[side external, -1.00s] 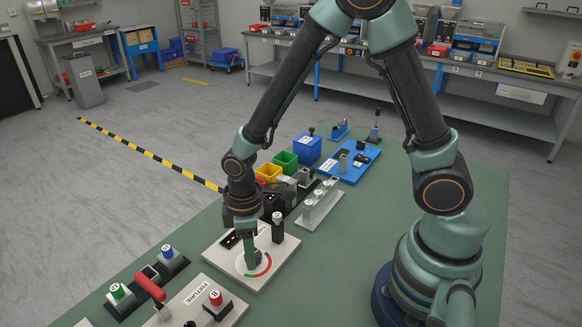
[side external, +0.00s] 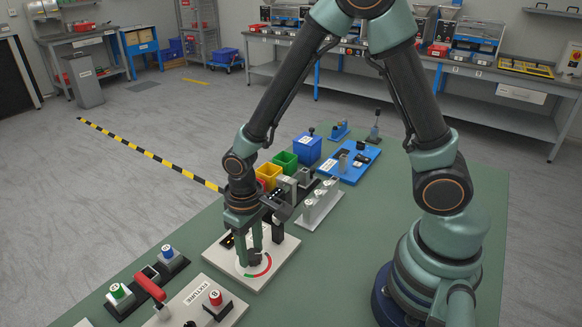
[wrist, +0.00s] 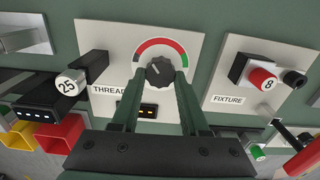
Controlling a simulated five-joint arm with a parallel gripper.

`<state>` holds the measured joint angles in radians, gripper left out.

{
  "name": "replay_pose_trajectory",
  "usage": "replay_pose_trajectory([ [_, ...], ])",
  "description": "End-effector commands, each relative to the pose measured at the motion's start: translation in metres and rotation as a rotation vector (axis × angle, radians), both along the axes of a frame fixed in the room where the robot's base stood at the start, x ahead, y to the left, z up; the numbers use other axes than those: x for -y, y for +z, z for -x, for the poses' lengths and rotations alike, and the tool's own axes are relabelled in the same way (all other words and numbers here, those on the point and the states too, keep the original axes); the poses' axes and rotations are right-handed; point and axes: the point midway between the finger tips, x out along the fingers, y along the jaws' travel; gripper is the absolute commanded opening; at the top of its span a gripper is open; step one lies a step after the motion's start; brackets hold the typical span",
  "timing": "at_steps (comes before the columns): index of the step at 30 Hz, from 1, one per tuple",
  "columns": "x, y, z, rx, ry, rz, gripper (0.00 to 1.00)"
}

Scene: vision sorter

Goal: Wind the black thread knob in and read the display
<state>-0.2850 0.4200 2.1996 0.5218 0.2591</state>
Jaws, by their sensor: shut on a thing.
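The black thread knob (wrist: 159,71) has a pale pointer line and sits on a white panel (wrist: 115,45) labelled THREAD, below a green, white and red arc (wrist: 161,43). My gripper (wrist: 158,76) has one finger on either side of the knob and is shut on it. In the side external view my gripper (side external: 252,257) points down at the panel (side external: 274,272), and its fingers partly hide the knob. The display (wrist: 150,110) is a dark window with amber marks, partly hidden by my gripper; I cannot read its value.
A black post with a white piece marked 25 (wrist: 69,84) stands beside the knob. A FIXTURE plate (side external: 198,290) with a red piece marked 8 (side external: 215,297) lies close by. Yellow, green and blue bins (side external: 308,148) stand farther back.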

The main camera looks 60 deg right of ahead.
Motion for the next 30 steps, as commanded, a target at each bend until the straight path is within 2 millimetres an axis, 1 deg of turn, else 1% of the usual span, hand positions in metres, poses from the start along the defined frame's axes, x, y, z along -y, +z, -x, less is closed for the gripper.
replay_pose_trajectory([
  [6,0.0005,0.0008,0.0001,-0.001,-0.040,0.000,0.00],
  [18,0.0005,0.0009,0.0002,-0.001,-0.044,0.000,0.00],
  [19,0.0005,0.0009,0.0002,-0.001,-0.044,0.000,0.52],
  [21,0.0004,0.0008,0.0001,-0.001,-0.044,0.000,0.75],
  [30,0.0003,0.0007,0.0000,0.000,-0.043,0.000,0.75],
])
